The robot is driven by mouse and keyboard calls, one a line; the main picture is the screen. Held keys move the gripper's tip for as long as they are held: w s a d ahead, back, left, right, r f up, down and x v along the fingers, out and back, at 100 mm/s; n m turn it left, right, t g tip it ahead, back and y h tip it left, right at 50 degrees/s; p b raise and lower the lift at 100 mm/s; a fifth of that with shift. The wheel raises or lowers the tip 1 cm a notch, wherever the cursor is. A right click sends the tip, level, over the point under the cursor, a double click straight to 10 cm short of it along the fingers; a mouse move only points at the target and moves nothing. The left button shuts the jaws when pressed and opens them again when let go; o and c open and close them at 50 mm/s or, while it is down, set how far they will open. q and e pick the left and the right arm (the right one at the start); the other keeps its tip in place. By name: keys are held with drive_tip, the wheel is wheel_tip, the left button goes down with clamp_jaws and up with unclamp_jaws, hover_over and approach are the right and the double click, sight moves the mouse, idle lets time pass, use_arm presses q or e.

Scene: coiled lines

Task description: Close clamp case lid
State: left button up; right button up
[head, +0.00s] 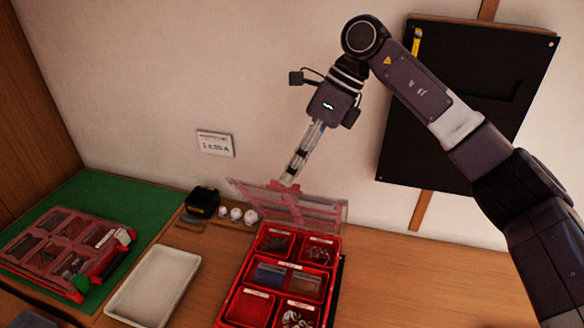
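The red clamp case (248,285) stands on the wooden table in the lower middle of the head view, with several compartments holding small parts. Its clear, red-tinted lid (318,211) is open and leans up and back from the far edge. My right gripper (289,180) reaches down from above, and its fingertips are at the lid's upper edge, overlapping it in the picture. Its fingers look close together; whether they touch or grip the lid cannot be told. My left gripper does not show.
A closed red case (40,240) lies on a green mat (98,192) at the left. A white tray (150,292) lies between mat and open case. A black-and-yellow box (202,201) and small white items (236,214) stand by the wall. Table right of the case is clear.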

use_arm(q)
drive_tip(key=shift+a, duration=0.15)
use_arm(e)
drive_tip(key=shift+d+f, duration=0.35)
drive_tip(key=shift+f, duration=0.2)
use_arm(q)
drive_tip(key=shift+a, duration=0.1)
use_arm(e)
drive_tip(key=shift+w, duration=0.1)
drive_tip(key=shift+r, duration=0.1)
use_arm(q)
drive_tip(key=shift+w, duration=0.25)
use_arm(e)
drive_tip(key=a+v, duration=0.1)
drive_tip(key=v, duration=1.1)
drive_tip(key=shift+s+r, duration=0.2)
drive_tip(key=shift+r, duration=0.25)
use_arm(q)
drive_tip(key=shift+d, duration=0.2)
use_arm(e)
drive_tip(key=shift+w+d, duration=0.1)
drive_tip(key=shift+d, duration=0.1)
